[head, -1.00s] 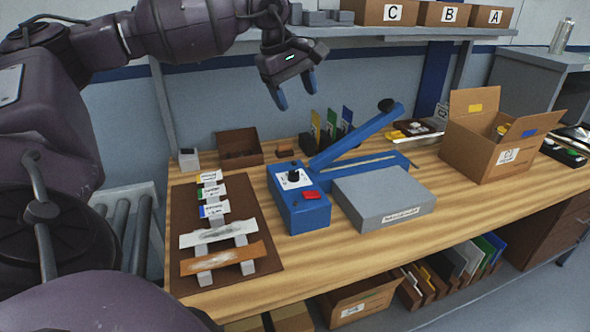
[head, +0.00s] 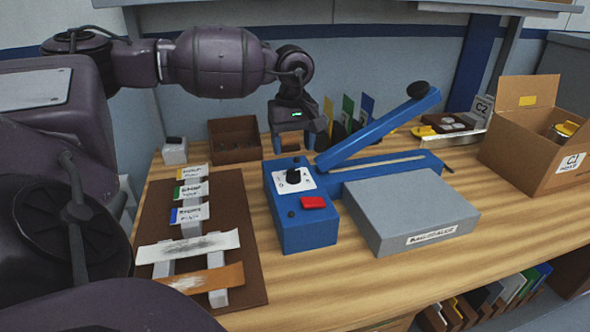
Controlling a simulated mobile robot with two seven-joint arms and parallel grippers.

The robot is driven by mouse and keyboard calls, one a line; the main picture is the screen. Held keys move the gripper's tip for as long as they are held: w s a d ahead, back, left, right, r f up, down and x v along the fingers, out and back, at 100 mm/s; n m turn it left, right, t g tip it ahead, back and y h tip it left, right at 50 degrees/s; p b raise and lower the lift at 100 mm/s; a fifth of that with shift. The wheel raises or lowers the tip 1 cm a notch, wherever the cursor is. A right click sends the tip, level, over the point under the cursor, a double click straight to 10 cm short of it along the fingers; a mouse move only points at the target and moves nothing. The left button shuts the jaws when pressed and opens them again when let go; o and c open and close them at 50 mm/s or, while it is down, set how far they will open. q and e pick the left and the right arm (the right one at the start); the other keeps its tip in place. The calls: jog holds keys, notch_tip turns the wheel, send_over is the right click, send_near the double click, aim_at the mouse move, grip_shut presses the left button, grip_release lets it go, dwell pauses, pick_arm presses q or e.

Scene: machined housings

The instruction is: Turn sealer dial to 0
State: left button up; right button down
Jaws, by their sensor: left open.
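The blue bag sealer (head: 306,231) stands on the wooden bench with its lever arm (head: 378,131) raised. Its black dial (head: 293,176) sits on a white scale plate on top of the left end, with a red switch (head: 313,202) in front of it. The dial's pointer is too small to read. My left gripper (head: 294,143) is open and empty, pointing down, above and just behind the dial in the picture. Its blue fingertips are apart, and it does not visibly touch the dial. My right gripper is not in view.
A grey block labelled as bag sealer (head: 412,212) adjoins the sealer's front right. A brown board (head: 237,228) with labelled strips lies left. A brown bin (head: 235,139), coloured upright cards (head: 347,113) and an open carton (head: 534,148) stand around.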

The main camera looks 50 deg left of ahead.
aim_at(293, 171)
pick_arm(q)
notch_tip(293, 171, down, 6)
jog(key=shift+b, duration=0.3)
jog(key=shift+f, duration=0.75)
jog(key=c, duration=0.9)
